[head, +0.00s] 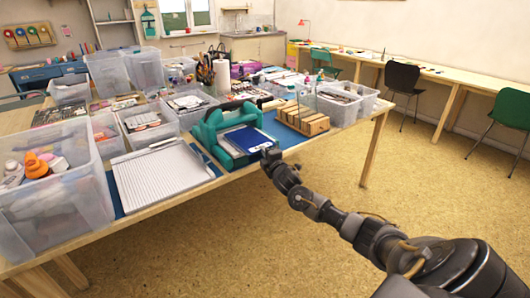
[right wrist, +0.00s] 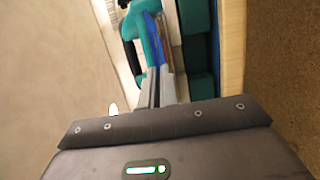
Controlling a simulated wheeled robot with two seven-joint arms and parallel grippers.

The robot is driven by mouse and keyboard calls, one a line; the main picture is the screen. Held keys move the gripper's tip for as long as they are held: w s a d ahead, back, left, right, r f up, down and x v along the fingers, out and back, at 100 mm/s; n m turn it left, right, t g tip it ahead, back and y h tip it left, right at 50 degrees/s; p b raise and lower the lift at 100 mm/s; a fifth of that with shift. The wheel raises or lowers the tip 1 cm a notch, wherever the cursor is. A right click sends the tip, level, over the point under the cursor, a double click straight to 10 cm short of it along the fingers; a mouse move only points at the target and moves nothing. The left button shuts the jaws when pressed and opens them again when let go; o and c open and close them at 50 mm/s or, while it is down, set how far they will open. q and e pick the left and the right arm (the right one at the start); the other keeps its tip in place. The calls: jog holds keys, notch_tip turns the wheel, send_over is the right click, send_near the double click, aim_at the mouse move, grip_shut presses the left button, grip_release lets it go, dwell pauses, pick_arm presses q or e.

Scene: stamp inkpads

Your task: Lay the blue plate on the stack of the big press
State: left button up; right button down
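The big press (head: 212,131) is a teal frame near the front edge of the table, and its teal parts also show in the right wrist view (right wrist: 200,50). The blue plate (head: 247,138) is flat and dark blue, with a pale front edge, and lies within or just over the front of the press. My right gripper (head: 268,156) is at the plate's front right edge. In the right wrist view its fingers (right wrist: 161,88) are close together on the blue plate (right wrist: 163,42), seen nearly edge-on. The stack under the plate is mostly hidden. My left gripper is not in view.
A white ridged paper trimmer (head: 160,177) lies left of the press. A wooden block rack (head: 303,120) stands to its right. Clear plastic bins (head: 55,190) crowd the left and back. The floor to the right of the table is open.

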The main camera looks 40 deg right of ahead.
jog(key=shift+f, duration=0.2)
dwell(0.3)
jog(key=c, duration=1.6)
grip_release()
jog(key=p+v, duration=0.2)
jog(key=d+p+v, duration=0.1)
jog(key=v, duration=0.2)
jog(key=shift+s+d+p, duration=0.1)
jog(key=shift+p, duration=0.3)
jog(key=v, duration=1.1)
jog(key=shift+d, duration=0.1)
